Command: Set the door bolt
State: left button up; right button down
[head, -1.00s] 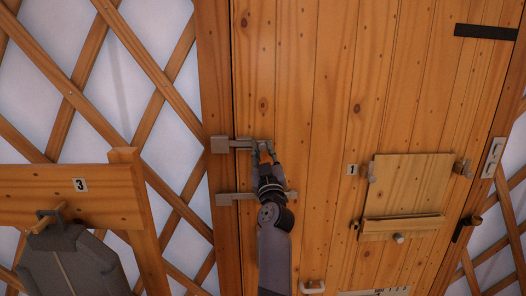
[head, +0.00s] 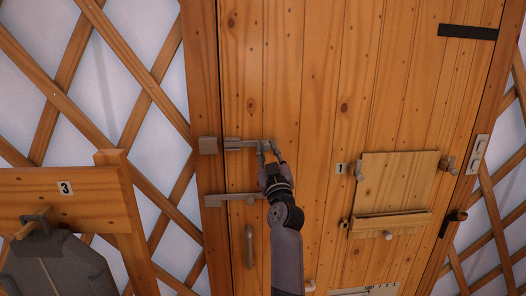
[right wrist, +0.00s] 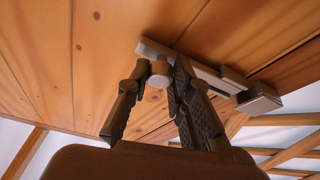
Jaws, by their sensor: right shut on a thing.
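The grey door bolt (head: 240,144) lies level on the wooden door, its left end close to the block-shaped keeper (head: 208,145) on the frame. I cannot tell whether its tip is inside the keeper. My right gripper (head: 268,146) is at the bolt's right end. In the right wrist view, the gripper (right wrist: 152,88) has its fingers on either side of the bolt's round knob (right wrist: 158,70), shut on it. The bar (right wrist: 200,66) and the keeper (right wrist: 259,102) show beyond. My left gripper is out of view.
A second grey latch bar (head: 235,198) sits just below, and a vertical handle (head: 249,247) under that. A wooden hatch (head: 395,185) is to the right. A post-and-board stand marked 3 (head: 90,185) is at the left, before the lattice wall (head: 110,90).

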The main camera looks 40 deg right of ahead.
jog(key=c, duration=1.8)
grip_release()
jog(key=shift+s+d, duration=0.1)
jog(key=shift+d, duration=0.05)
jog(key=shift+o, duration=0.5)
jog(key=shift+d, duration=0.15)
jog(key=v, duration=1.2)
